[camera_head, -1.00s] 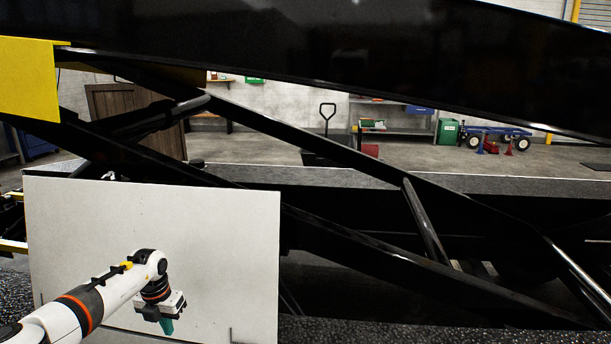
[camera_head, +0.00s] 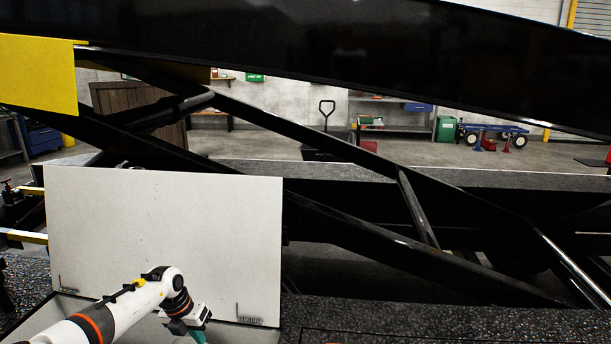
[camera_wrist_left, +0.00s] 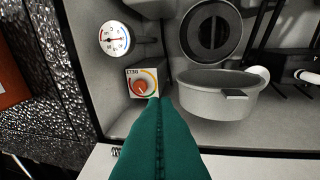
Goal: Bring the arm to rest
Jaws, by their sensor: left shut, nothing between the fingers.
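My left arm (camera_head: 125,304) comes in from the lower left in the head view. Its gripper (camera_head: 198,335) points down at the bottom edge, in front of the white upright panel (camera_head: 165,240). In the left wrist view the green fingers (camera_wrist_left: 158,140) are pressed together with nothing between them. My right gripper is in no view.
A round gauge (camera_wrist_left: 114,39) sits above the knob plate. A grey round pot-like housing (camera_wrist_left: 217,95) with an open lid (camera_wrist_left: 212,33) is to its right. Black loader beams (camera_head: 330,140) cross behind the panel. A yellow block (camera_head: 38,75) hangs at upper left.

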